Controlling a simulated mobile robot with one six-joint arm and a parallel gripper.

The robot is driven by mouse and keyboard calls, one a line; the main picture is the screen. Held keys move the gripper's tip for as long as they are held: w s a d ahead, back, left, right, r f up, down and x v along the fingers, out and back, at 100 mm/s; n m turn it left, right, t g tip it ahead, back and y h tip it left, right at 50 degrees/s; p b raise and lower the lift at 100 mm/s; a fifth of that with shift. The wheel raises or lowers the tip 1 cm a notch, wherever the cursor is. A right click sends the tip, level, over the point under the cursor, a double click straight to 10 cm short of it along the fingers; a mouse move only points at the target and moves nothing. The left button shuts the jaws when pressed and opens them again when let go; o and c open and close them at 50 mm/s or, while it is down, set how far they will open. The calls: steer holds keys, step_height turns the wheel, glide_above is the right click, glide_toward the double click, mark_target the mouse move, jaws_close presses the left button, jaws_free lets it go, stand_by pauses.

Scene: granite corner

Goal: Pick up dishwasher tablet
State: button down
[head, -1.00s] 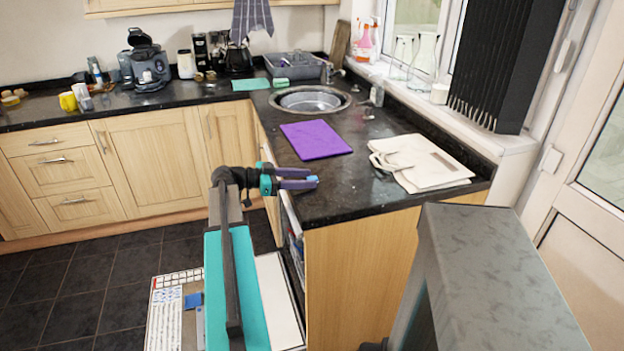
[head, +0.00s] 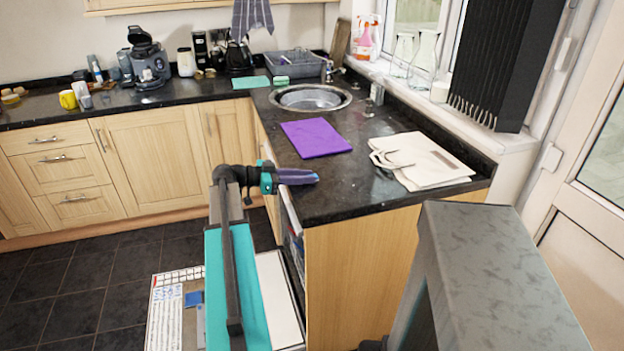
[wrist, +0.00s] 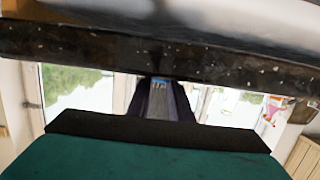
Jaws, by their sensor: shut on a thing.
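My gripper (head: 313,179) reaches out over the front left corner of the black granite worktop in the head view, its purple fingers lying one over the other. In the wrist view its fingers (wrist: 160,100) are shut on a small blue and pale thing, the dishwasher tablet (wrist: 160,82), at their tips. The fingers hide most of the tablet. In the head view the tablet cannot be made out now.
A purple board (head: 315,138) lies on the worktop (head: 335,192) behind the gripper. A cream cloth bag (head: 425,160) lies to its right. The round sink (head: 310,97) is farther back. The worktop between the gripper and the bag is clear.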

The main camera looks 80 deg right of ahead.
steer(key=shift+r, duration=0.15)
steer(key=shift+r+b, duration=0.4)
steer(key=shift+r, duration=0.7)
steer(key=w+a+r+b, duration=0.2)
steer(key=w+a+b, duration=0.1)
steer(key=w+a, duration=0.7)
steer(key=shift+w+r, duration=0.3)
steer(key=shift+w, duration=0.8)
